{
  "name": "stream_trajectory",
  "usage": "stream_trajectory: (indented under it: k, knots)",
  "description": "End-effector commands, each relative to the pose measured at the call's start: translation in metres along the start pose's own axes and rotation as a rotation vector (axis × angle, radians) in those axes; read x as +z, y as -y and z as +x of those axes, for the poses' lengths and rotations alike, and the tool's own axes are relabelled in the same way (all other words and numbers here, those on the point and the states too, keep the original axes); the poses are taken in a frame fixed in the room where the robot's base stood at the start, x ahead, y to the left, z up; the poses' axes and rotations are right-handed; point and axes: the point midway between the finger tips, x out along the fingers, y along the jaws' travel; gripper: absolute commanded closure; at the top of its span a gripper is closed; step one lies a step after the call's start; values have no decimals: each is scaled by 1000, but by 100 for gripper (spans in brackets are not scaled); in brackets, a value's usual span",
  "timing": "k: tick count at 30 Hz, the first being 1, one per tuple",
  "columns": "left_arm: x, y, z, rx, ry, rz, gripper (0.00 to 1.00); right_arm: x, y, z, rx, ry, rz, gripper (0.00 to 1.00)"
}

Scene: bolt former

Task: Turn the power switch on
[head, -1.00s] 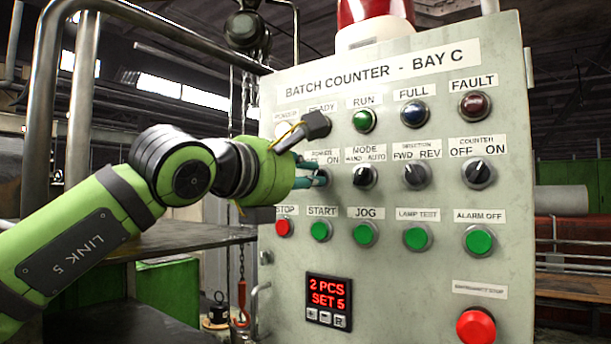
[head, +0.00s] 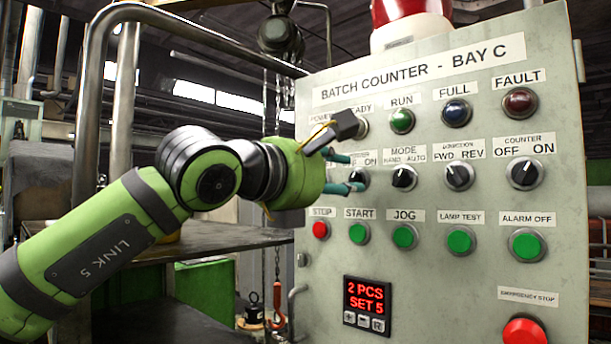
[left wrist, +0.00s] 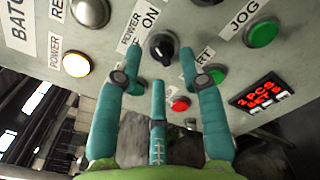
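The power switch (head: 358,178) is a black rotary knob on the grey panel, below the POWER OFF/ON label. In the head view my left gripper partly hides it. In the left wrist view the power switch (left wrist: 161,47) shows between the tips of two teal fingers, with a gap on each side. Its exact pointer direction is hard to tell. My left gripper (head: 354,172) is open at the panel, its fingers spread above and below the knob; it also shows in the left wrist view (left wrist: 163,58). A third finger lies lower in that view. My right gripper is not in view.
The ready lamp is partly behind a dark block on my left wrist. The mode switch (head: 404,178) is right of the power switch. The stop button (head: 320,229) and start button (head: 359,233) sit below. A metal rail (head: 95,120) stands left of the panel.

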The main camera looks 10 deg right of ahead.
Motion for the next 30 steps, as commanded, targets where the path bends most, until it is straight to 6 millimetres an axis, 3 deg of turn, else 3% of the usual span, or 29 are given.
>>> stream_trajectory:
  k: [9,15,30]
  knots:
    - [0,-1,-64,3,1,1,60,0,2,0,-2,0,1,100]
    - [0,0,-92,1,0,-1,60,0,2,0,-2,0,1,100]
    - [-1,0,-100,0,-1,0,60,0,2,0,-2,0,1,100]
